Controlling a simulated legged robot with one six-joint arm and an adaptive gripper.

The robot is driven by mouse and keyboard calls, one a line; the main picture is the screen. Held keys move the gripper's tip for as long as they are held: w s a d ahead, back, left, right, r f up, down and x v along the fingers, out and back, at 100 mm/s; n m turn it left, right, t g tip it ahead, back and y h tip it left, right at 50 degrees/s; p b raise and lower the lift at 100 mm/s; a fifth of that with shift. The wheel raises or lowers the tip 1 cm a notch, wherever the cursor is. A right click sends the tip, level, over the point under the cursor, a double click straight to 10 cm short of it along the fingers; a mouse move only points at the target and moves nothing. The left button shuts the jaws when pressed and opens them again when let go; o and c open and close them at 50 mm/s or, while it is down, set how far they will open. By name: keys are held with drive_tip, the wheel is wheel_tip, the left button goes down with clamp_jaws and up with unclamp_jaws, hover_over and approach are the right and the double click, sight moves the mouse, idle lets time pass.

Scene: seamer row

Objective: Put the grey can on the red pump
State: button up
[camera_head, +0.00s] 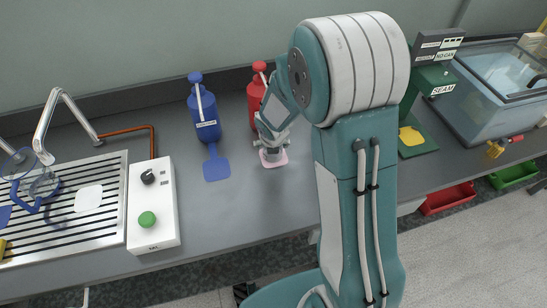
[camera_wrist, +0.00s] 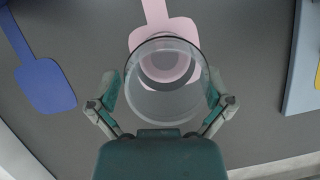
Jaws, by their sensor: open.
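The red pump (camera_head: 258,88) stands against the back wall, partly hidden by my arm. Its pale pink plate (camera_head: 281,162) lies in front of it and also shows in the wrist view (camera_wrist: 143,38). The grey can (camera_wrist: 165,112) looks see-through and open-topped in the wrist view. It appears upright over the pink plate, whose colour shows through it. My gripper (camera_wrist: 163,92) is open, with one finger on each side of the can. In the head view my gripper (camera_head: 272,146) is low over the plate and mostly hides the can.
A blue pump (camera_head: 204,110) with a blue plate (camera_head: 217,169) stands to the left. Further left are a white control box (camera_head: 152,205) with a green button and a slatted drain tray (camera_head: 105,225). A green seamer (camera_head: 427,82) and a clear tank (camera_head: 480,100) are at right.

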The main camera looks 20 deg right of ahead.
drive_tip(key=s, duration=0.4)
drive_tip(key=s+a, duration=0.1)
drive_tip(key=s, duration=0.3)
drive_tip(key=s+r, duration=0.1)
drive_tip(key=s, duration=0.3)
drive_tip(key=shift+a, duration=0.3)
drive_tip(key=s+d+r+m+t+h, duration=0.1)
drive_tip(key=s+d+r+m, duration=0.15)
drive_tip(key=r+m, duration=0.55)
drive_tip(key=s+d+r+m+h, duration=0.1)
drive_tip(key=d+r+m, duration=0.2)
drive_tip(key=r+m, duration=0.55)
drive_tip(key=s+a+r+m+y, duration=0.3)
drive_tip(key=s+r+m, duration=0.4)
drive_tip(key=m, duration=1)
drive_tip(key=shift+s, duration=1.2)
